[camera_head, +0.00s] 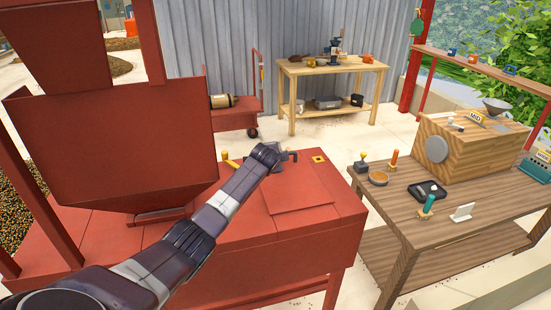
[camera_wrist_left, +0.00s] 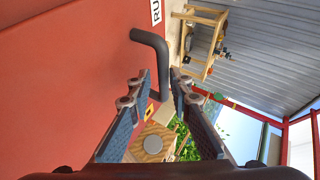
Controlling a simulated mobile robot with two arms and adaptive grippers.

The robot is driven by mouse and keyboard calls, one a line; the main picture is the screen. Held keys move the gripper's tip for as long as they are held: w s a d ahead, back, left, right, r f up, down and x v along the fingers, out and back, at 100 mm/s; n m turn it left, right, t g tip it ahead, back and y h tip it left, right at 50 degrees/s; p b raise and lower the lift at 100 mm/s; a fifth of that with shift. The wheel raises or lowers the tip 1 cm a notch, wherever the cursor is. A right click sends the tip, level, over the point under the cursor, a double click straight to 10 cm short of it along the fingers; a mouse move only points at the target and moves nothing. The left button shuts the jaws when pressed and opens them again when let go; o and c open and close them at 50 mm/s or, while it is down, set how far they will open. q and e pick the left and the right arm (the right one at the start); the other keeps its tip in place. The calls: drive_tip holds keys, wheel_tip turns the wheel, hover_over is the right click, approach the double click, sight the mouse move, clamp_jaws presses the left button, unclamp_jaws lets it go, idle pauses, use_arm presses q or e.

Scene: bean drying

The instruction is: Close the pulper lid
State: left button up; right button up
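The red pulper (camera_head: 110,150) fills the left of the head view, with a flat top deck on its right. A square red panel (camera_head: 300,196) lies on that deck; I cannot tell whether it is the lid. My left gripper (camera_head: 277,156) is over the deck's far edge, beyond the panel. In the left wrist view the left gripper (camera_wrist_left: 159,80) is open, with its fingers apart. A bent dark handle (camera_wrist_left: 152,42) stands off a red surface (camera_wrist_left: 75,90), with its lower end in line with the gap between the fingertips. Contact is unclear. My right gripper is out of view.
A wooden table (camera_head: 400,215) with a wooden box machine (camera_head: 475,148) and small tools stands to the right. A light workbench (camera_head: 333,66) and a red cart (camera_head: 235,118) stand behind. A yellow square fitting (camera_head: 319,160) sits on the deck. Pale floor lies between the tables.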

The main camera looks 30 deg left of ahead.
use_arm(q)
drive_tip(key=shift+v, duration=4.1)
drive_tip(key=shift+d+f, duration=0.1)
